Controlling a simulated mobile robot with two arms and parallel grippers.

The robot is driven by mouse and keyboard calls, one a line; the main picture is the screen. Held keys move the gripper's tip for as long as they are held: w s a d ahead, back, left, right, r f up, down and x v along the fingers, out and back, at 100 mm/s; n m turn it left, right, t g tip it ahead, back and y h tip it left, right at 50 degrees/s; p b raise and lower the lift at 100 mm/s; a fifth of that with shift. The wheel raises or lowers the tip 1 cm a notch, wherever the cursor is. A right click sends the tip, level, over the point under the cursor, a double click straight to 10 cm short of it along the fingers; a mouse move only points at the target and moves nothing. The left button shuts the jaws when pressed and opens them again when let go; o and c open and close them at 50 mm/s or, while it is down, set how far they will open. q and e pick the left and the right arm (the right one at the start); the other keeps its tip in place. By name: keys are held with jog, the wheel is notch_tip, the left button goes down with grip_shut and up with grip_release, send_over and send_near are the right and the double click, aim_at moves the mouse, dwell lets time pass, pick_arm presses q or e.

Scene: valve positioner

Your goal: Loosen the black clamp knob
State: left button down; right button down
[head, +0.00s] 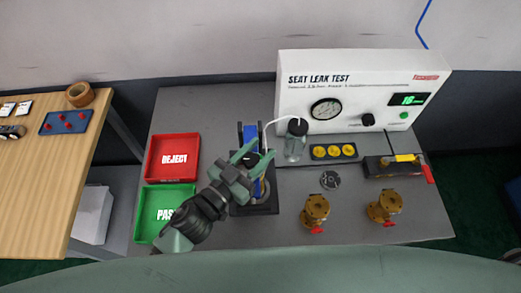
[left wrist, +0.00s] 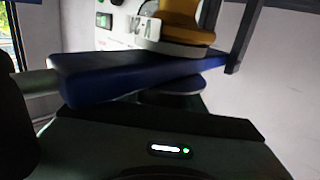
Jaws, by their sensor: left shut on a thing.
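The blue clamp fixture (head: 249,132) stands on a dark base on the grey bench in the head view. My left gripper (head: 256,158) reaches over it from the lower left, its green fingers on either side of a small dark part that looks like the black clamp knob. The gripper hides most of that part. In the left wrist view the blue clamp bar (left wrist: 140,75) crosses the picture, with a pale rod (left wrist: 40,84) at its left end and a dark shape, perhaps the knob, at the left edge. A brass valve body tagged V2-A (left wrist: 180,28) sits above the bar.
The red REJECT tray (head: 172,141) and green PASS tray (head: 146,212) lie left of the fixture. A glass jar (head: 295,145) with a tube stands close on its right. Two brass valves (head: 315,211) (head: 383,206) stand at the front right. The seat leak test panel (head: 365,80) is behind.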

aim_at(247, 167)
pick_arm(q)
jog(key=shift+w+a+r+n+t+y+b, duration=0.1)
jog(key=shift+n+t+y+b, duration=0.1)
jog(key=shift+n+t+y, duration=0.25)
jog(key=shift+w+a+n+t+y+b, duration=0.1)
jog(key=shift+n+t+y+b, duration=0.1)
jog(key=shift+n+t+y, duration=0.25)
jog(key=shift+r+y, duration=0.15)
jog(key=shift+y, duration=0.15)
jog(key=c, duration=0.9)
grip_release()
jog(key=shift+s+f, duration=0.1)
jog(key=shift+f, duration=0.1)
jog(key=shift+s+a+f, duration=0.1)
jog(key=shift+s+a, duration=0.1)
jog(key=shift+s, duration=0.1)
jog(key=b+v, duration=0.2)
jog(key=v, duration=0.4)
jog(key=shift+s+a+b, duration=0.1)
jog(key=shift+s+b, duration=0.05)
jog(key=shift+b, duration=0.2)
jog(key=shift+s+a, duration=0.15)
jog(key=shift+s, duration=0.05)
